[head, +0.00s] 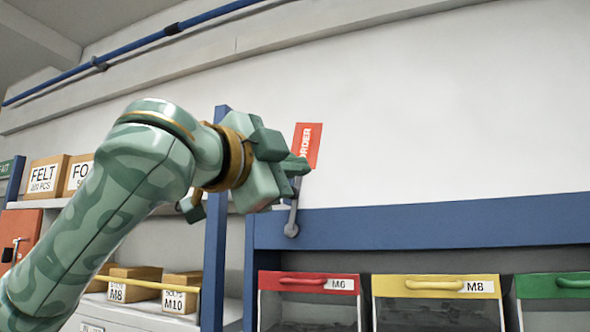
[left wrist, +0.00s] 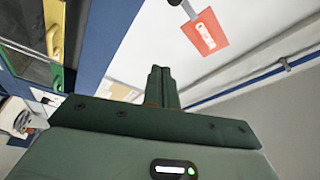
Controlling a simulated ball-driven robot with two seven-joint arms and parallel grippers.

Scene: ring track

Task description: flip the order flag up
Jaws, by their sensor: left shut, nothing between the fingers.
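The order flag is a red plate (head: 308,145) marked ORDER on a grey lever (head: 292,218), which is fixed at its lower end to a blue beam. The flag stands up above the beam, leaning slightly right. My left gripper (head: 300,166) is shut and empty. In the head view its fingertips overlap the bottom of the red plate and hide part of the lever. In the left wrist view the shut fingers (left wrist: 161,74) appear apart from the red plate (left wrist: 205,33); contact with the lever cannot be seen. My right gripper is out of view.
Below the blue beam (head: 420,226) are bins with a red front (head: 310,284), a yellow front (head: 435,287) and a green front. Shelves with boxes (head: 45,176) and a blue post (head: 214,240) stand at left. The wall above the beam is bare.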

